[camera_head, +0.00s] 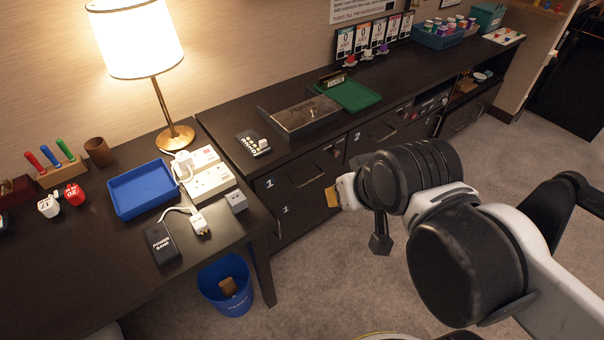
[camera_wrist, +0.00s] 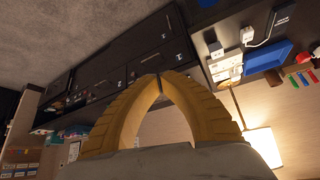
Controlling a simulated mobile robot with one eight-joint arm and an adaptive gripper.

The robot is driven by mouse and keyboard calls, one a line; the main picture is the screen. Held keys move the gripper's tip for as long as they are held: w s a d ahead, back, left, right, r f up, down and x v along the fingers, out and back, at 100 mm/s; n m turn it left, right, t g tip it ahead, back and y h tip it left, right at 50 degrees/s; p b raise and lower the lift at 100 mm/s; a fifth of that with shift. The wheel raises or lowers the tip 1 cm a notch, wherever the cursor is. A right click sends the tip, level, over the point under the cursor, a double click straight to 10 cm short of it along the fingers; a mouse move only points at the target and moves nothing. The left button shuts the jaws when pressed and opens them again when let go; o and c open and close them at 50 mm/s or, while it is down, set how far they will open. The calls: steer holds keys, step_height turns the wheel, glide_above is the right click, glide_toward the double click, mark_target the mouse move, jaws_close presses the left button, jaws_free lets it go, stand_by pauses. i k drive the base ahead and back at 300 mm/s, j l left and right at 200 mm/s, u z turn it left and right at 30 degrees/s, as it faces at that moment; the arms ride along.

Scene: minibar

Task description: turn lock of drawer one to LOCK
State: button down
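Drawer one (camera_head: 297,172) is the dark cabinet front marked 1, below the counter and beside the desk; it looks closed. A second front (camera_head: 300,205) below it also carries a 1. The lock and its setting are too small to make out. My gripper (camera_head: 331,197) is in front of these fronts, apart from drawer one as far as I can tell, and partly covers the lower right of them. In the wrist view my yellow fingers (camera_wrist: 160,78) arch together and their tips meet, with nothing between them. The dark drawer fronts (camera_wrist: 150,35) lie beyond the fingertips.
The desk holds a blue tray (camera_head: 143,188), a power strip (camera_head: 207,176), a power bank (camera_head: 161,243) and a lamp (camera_head: 134,45). A blue bin (camera_head: 226,284) stands on the floor below. The counter holds a dark box (camera_head: 299,116) and a green tray (camera_head: 352,95). Carpet before the drawers is clear.

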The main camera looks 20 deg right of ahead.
mark_target(273, 187)
steer(key=i+l+z, duration=0.15)
steer(key=l, duration=0.25)
steer(key=l+z, duration=0.15)
steer(key=l, duration=0.25)
steer(key=i+l+z, duration=0.15)
steer(key=l, duration=0.25)
